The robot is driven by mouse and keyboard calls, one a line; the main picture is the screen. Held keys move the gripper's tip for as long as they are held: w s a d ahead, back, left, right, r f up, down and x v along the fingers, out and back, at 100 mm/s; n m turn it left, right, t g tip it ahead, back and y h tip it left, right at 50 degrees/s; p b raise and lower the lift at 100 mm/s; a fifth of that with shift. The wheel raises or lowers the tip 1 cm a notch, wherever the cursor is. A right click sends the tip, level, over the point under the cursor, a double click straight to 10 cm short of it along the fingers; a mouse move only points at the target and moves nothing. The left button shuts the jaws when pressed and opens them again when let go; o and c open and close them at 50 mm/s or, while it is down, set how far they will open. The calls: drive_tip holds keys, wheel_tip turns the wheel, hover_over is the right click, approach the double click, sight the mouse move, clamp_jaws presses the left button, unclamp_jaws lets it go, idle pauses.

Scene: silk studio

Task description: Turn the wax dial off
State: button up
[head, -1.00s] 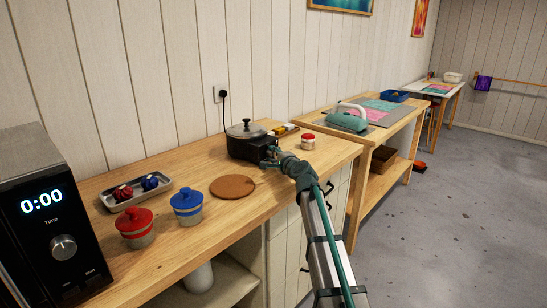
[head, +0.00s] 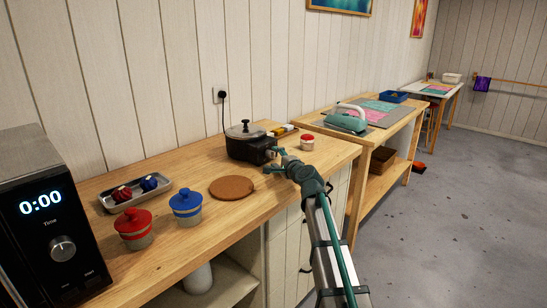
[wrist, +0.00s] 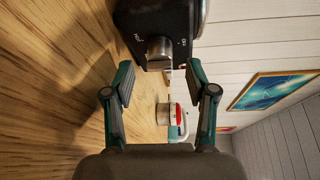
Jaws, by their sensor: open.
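The black wax pot (head: 246,146) with a lidded top stands on the wooden counter near the wall. In the wrist view its black front (wrist: 180,20) fills the top middle, with the grey wax dial (wrist: 160,49) sticking out and small white markings beside it. My gripper (head: 272,160) is at the front right of the pot. In the wrist view my gripper (wrist: 162,82) is open, its two fingers on either side of the dial's line and short of it. Nothing is between the fingers. The dial itself is hidden or too small to tell in the head view.
A small red-lidded jar (head: 307,143) stands right of the pot. A round brown mat (head: 232,188), a blue-lidded jar (head: 186,208), a red-lidded jar (head: 134,229) and a metal tray (head: 113,206) are to the left. A plug (head: 220,95) is in the wall behind.

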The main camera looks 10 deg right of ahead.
drive_tip(key=v, duration=0.7)
drive_tip(key=shift+s, duration=0.4)
drive_tip(key=shift+s+d+r, duration=0.1)
drive_tip(key=shift+s+d, duration=0.05)
drive_tip(key=shift+s, duration=0.2)
